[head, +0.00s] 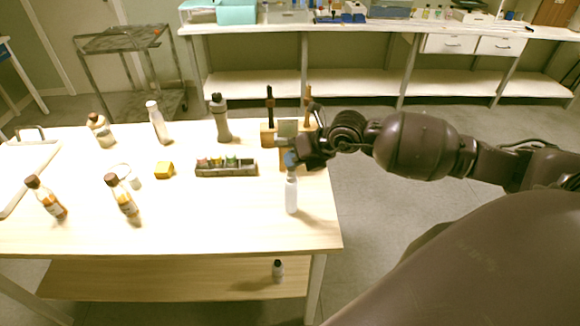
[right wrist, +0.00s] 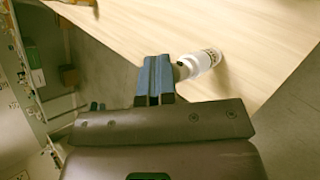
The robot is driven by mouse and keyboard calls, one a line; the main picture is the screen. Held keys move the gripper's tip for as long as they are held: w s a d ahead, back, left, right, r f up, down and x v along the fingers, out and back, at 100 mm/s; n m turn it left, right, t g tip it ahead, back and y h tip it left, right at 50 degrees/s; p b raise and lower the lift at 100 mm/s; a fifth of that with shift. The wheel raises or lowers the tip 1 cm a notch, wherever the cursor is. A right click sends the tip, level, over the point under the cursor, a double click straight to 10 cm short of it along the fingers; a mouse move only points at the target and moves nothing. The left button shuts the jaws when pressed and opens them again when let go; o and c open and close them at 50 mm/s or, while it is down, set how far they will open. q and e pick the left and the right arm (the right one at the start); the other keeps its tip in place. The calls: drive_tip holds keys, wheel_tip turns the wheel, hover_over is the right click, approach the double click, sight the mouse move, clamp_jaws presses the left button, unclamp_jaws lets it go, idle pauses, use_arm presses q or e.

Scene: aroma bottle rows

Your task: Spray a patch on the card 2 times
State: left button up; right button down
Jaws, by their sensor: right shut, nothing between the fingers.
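A white bottle (head: 291,194) stands upright near the right end of the wooden table. My right gripper (head: 292,160) is at the top of this bottle, with its blue fingers shut and nothing held between them. In the right wrist view the shut fingers (right wrist: 155,80) are beside the bottle's neck, and the white bottle (right wrist: 203,61) shows just to their right. I cannot tell whether they touch. A small grey panel (head: 287,128) shows at a wooden stand behind the gripper; I cannot tell whether it is the card. My left gripper is out of view.
A dark rack of small vials (head: 226,167), a yellow block (head: 164,170), a grey bottle (head: 220,118) and amber bottles (head: 122,196) stand to the left on the table (head: 200,225). The table's front right is bare. Another bottle (head: 278,270) is on the lower shelf.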

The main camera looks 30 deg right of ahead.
drive_tip(key=shift+f, duration=0.25)
drive_tip(key=shift+s+f, duration=0.1)
drive_tip(key=shift+f, duration=0.25)
idle(0.4)
drive_tip(key=shift+r, duration=0.35)
drive_tip(key=shift+r+p, duration=2.4)
drive_tip(key=shift+r, duration=0.75)
